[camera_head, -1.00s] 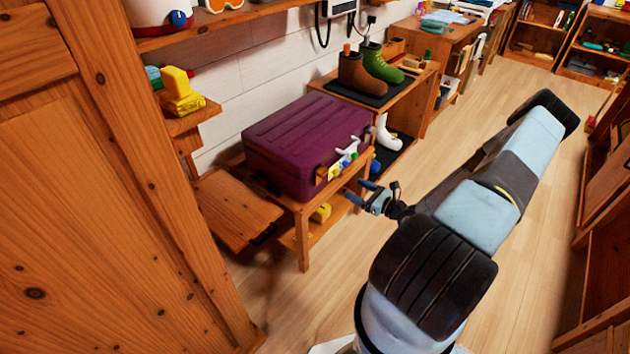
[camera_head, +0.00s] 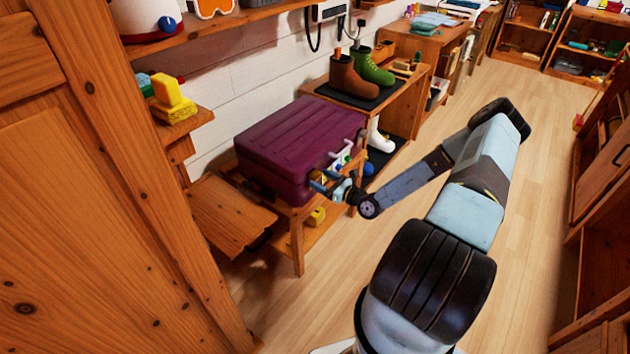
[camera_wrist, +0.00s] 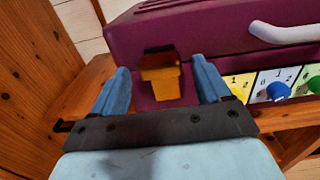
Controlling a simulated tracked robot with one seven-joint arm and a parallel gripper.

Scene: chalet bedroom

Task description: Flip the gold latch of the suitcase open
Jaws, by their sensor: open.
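The purple suitcase (camera_head: 300,141) lies flat on a wooden bench, and its front side fills the upper part of the wrist view (camera_wrist: 210,28). The gold latch (camera_wrist: 162,80) is on this front side, with a dark piece at its top. In the head view my gripper hides the latch or leaves it too small to tell. My gripper (camera_head: 322,182) is at the suitcase's front. In the wrist view my gripper (camera_wrist: 161,78) is open, with one blue finger on each side of the latch. Neither finger clearly touches it.
A white handle (camera_wrist: 285,33) and a panel with coloured knobs (camera_wrist: 277,90) are on the suitcase front, right of the latch. A wooden flap (camera_head: 229,214) sticks out left of the bench (camera_head: 297,245). Boots (camera_head: 355,76) stand on a shelf behind. The floor (camera_head: 530,200) at right is clear.

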